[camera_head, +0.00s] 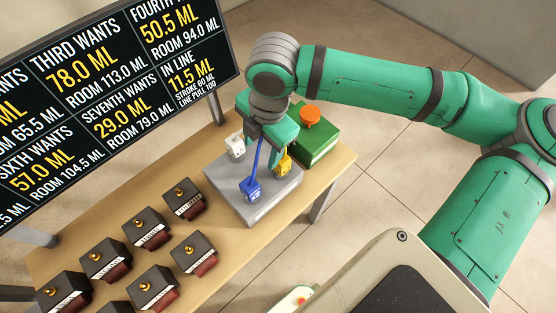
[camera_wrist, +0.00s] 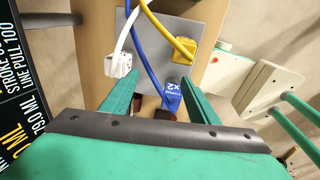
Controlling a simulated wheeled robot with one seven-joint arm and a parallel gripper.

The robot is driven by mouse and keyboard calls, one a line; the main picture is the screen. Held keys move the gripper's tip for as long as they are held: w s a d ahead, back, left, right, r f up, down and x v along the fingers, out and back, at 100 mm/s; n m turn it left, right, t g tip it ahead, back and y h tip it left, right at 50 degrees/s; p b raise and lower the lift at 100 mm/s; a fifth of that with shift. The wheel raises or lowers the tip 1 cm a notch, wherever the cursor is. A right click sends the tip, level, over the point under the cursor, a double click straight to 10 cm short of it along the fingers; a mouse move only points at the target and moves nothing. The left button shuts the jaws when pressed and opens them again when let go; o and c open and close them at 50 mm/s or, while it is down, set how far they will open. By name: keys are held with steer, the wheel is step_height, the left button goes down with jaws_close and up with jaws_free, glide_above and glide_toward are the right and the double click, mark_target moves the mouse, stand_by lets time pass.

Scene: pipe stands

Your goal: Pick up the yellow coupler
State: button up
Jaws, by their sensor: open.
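The yellow coupler (camera_head: 284,164) stands on a grey plate (camera_head: 268,208) on the bench, with a yellow hose at its top. In the wrist view the yellow coupler (camera_wrist: 184,50) lies ahead of and beyond the right finger. A blue coupler (camera_head: 250,189) and a white coupler (camera_head: 236,148) share the plate, each with its own hose. In the wrist view the blue coupler (camera_wrist: 172,94) is nearest, close to the right finger, and the white coupler (camera_wrist: 118,64) is by the left fingertip. My gripper (camera_head: 270,140) is open above the plate, holding nothing.
A green box with an orange knob (camera_head: 310,116) stands at the plate's far right. Several dark labelled blocks with brass tops (camera_head: 147,228) stand in rows on the wooden bench (camera_head: 226,240). A black display board (camera_head: 110,90) rises behind.

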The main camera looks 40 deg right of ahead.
mark_target(283, 161)
steer(key=s+d+g, duration=0.1)
steer(key=s+d, duration=0.1)
steer(key=shift+s+d+h, duration=0.3)
steer(key=shift+d, duration=0.1)
steer(key=shift+s+d+f, duration=0.2)
steer(key=shift+d, duration=0.05)
step_height(283, 161, down, 4)
steer(key=shift+f, duration=0.2)
steer(key=shift+s+d+f, duration=0.15)
steer(key=shift+f, duration=0.35)
steer(key=shift+w+d+f, duration=0.1)
steer(key=shift+w+f, duration=0.05)
steer(key=shift+f, duration=0.7)
steer(key=shift+w+d+f, duration=0.1)
steer(key=shift+w+f, duration=0.1)
steer(key=shift+f, duration=0.6)
steer(key=shift+w+f, duration=0.15)
steer(key=shift+f, duration=0.7)
steer(key=c, duration=1.1)
